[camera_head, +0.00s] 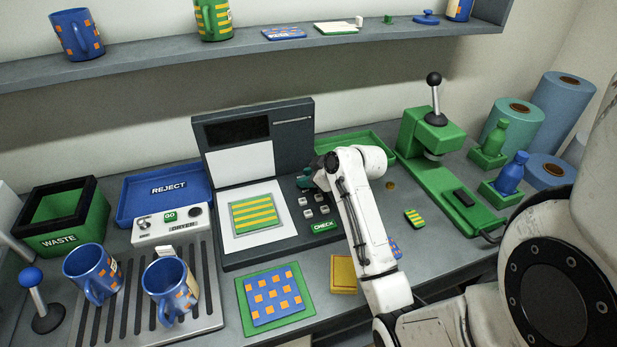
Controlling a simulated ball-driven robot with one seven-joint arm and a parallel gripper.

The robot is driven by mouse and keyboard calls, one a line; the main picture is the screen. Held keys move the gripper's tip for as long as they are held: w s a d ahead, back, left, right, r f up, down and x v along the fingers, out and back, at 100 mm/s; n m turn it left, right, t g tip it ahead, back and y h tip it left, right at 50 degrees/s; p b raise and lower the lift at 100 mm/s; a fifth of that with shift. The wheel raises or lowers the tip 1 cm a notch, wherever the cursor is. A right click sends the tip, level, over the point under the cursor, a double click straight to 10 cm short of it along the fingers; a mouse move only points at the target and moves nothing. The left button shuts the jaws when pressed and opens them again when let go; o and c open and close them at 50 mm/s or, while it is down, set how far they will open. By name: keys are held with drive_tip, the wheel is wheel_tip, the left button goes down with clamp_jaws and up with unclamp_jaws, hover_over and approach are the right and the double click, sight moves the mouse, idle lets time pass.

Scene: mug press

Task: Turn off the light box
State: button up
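The light box (262,118) is a dark grey unit with an upright back at the middle of the counter. A green and yellow striped sheet (255,214) lies on its white lower panel, and the white upright panel (238,164) is bare. Several small pale buttons (308,213) and a green CHECK label (323,227) are on its right side. My gripper (306,181) is over the upper right of the control area, close to the light box. The fingers are small and dark, so I cannot tell whether they touch it or are open.
Two blue mugs (90,270) stand on a ridged rack at left, near a dryer (172,226), a blue REJECT tray (166,191) and a green WASTE bin (63,222). A green lever press (432,140) stands at right. A shelf (140,55) runs above.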

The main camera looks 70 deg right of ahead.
drive_tip(key=shift+o, duration=1.2)
drive_tip(key=v, duration=1.1)
drive_tip(key=shift+b, duration=0.4)
drive_tip(key=shift+f, duration=0.15)
